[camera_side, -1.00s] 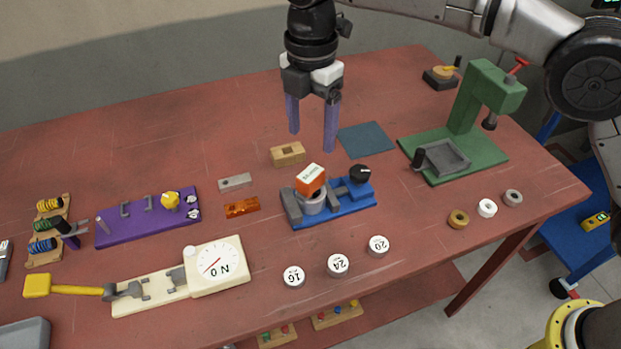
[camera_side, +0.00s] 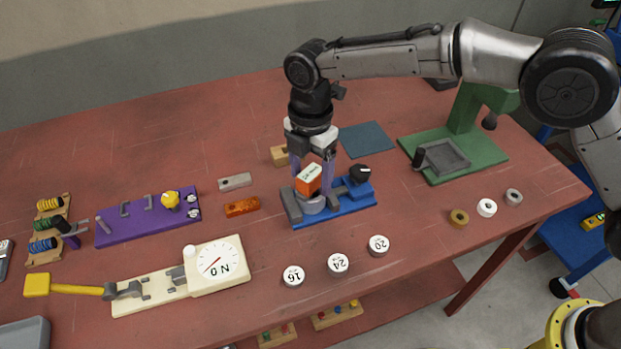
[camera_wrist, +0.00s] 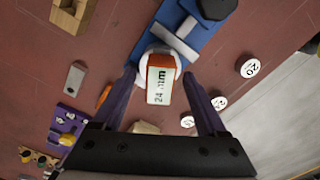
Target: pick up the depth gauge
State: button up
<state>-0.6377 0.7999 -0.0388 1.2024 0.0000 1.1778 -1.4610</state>
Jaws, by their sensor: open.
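The depth gauge, an orange block with a white face (camera_side: 308,179), stands on a grey round part (camera_side: 313,205) in the blue fixture (camera_side: 345,207). In the wrist view the gauge (camera_wrist: 161,80) reads "24 mm". My gripper (camera_side: 312,182) points down over it with open jaws. In the wrist view the purple fingers (camera_wrist: 160,88) lie on either side of the gauge, with a visible gap to each. In the side view the gauge hides part of the fingers, and I cannot tell the exact height of the fingertips.
A black knob (camera_side: 359,173) stands on the fixture's right end. A wooden block (camera_side: 279,156) is close behind my gripper. An orange block (camera_side: 242,207) and a grey bar (camera_side: 235,181) lie left. Several white numbered caps, including one marked 24 (camera_side: 338,264), lie in front.

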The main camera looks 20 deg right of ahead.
jog(key=shift+c, duration=0.2)
grip_shut()
